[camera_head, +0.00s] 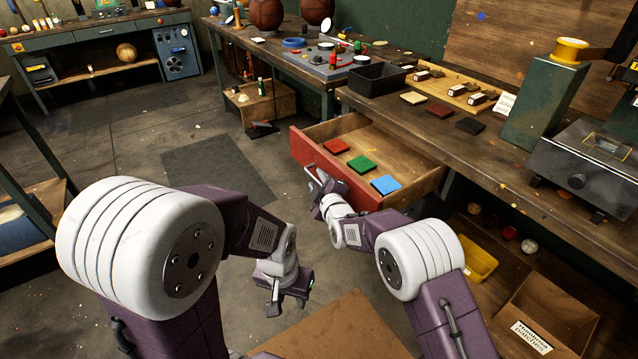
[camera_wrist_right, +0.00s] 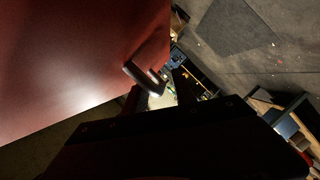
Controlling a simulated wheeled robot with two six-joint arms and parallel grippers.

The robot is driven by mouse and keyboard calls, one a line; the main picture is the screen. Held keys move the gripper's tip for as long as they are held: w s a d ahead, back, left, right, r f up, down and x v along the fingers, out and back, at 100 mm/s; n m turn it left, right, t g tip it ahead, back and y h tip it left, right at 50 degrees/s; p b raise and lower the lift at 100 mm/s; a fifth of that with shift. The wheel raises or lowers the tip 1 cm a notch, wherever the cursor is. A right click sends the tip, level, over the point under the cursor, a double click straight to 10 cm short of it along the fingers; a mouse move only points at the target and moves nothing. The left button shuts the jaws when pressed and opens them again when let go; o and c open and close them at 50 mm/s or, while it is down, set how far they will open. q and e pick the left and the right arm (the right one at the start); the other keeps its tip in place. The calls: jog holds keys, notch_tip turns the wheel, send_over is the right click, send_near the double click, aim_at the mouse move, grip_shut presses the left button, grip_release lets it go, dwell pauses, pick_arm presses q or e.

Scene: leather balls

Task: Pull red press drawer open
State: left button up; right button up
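The red press drawer (camera_head: 345,181) is pulled out from under the workbench, its red front facing me. Inside it lie a red patch (camera_head: 336,146), a green patch (camera_head: 362,164) and a blue patch (camera_head: 385,185). My right gripper (camera_head: 316,182) is at the drawer's front. In the right wrist view the red front (camera_wrist_right: 75,65) fills the left, and its dark handle (camera_wrist_right: 143,77) reaches toward the gap between my fingers (camera_wrist_right: 157,92). The fingers look apart, with space beside the handle; contact is unclear. My left gripper (camera_head: 287,302) hangs empty and open, low over the floor.
The workbench (camera_head: 440,130) carries a black bin (camera_head: 377,79), loose patches and a grey press (camera_head: 590,165). Below it are a yellow tray (camera_head: 480,262) and a cardboard box (camera_head: 545,310). The floor left of the drawer is open.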

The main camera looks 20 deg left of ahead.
jog(key=p+v, duration=0.1)
jog(key=v, duration=0.8)
jog(key=shift+p, duration=0.4)
